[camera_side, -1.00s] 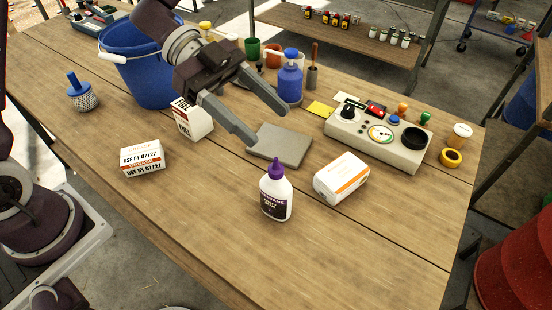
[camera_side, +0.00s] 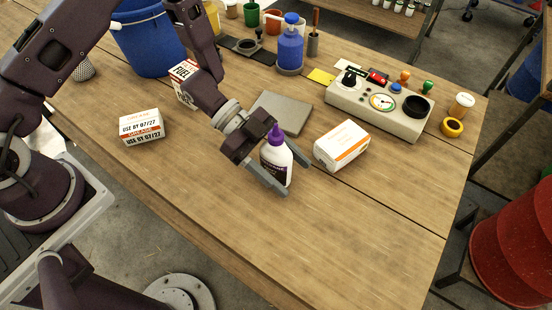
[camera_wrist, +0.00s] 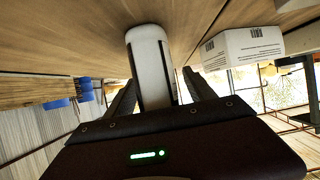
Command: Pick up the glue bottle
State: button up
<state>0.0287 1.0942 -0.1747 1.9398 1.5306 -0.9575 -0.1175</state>
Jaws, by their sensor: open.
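The glue bottle (camera_side: 277,160) is white with a purple cap and a dark label, and stands upright on the wooden table. My gripper (camera_side: 291,180) is open and low over the table, with one finger on each side of the bottle. The near finger covers part of the bottle's lower body in the side view. In the wrist view the white bottle (camera_wrist: 150,68) stands between the two fingers (camera_wrist: 160,90). I cannot tell whether either finger touches it.
A white box with an orange stripe (camera_side: 341,146) lies close to the right of the bottle. A flat grey plate (camera_side: 283,112) lies behind it. A grease box (camera_side: 142,127) and a fuel box (camera_side: 184,85) are to the left. The table front (camera_side: 330,240) is clear.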

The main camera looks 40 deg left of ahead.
grip_shut()
jog(key=shift+r, duration=0.1)
